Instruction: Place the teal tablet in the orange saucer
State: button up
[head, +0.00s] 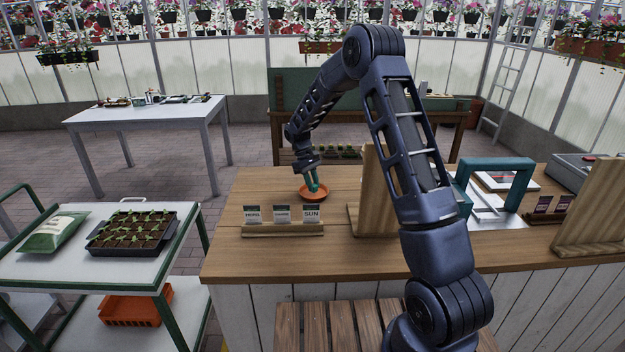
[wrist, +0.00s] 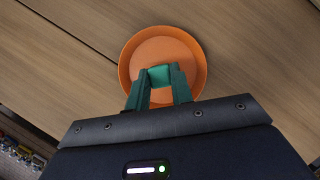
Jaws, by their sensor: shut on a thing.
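The orange saucer (head: 304,196) stands on the wooden counter in the head view, and it fills the middle of the wrist view (wrist: 136,58) as a round shallow dish. My gripper (head: 314,186) points down over the saucer. In the wrist view my gripper (wrist: 160,80) is shut on the teal tablet (wrist: 160,75), a small teal block between the green fingertips. The tablet overlaps the saucer's inside in that view. I cannot tell whether it touches the saucer's floor. In the head view the tablet cannot be told apart from the fingers.
A wooden holder (head: 283,230) with several seed packets stands in front of the saucer on the counter (head: 245,264). An upright wooden board (head: 375,185) stands to the saucer's right. The counter left of the saucer is clear. A seedling tray (head: 132,236) sits on a separate cart.

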jog(key=shift+f, duration=0.2)
jog(key=o, duration=1)
jog(key=shift+o, duration=0.2)
jog(key=shift+r, duration=3.55)
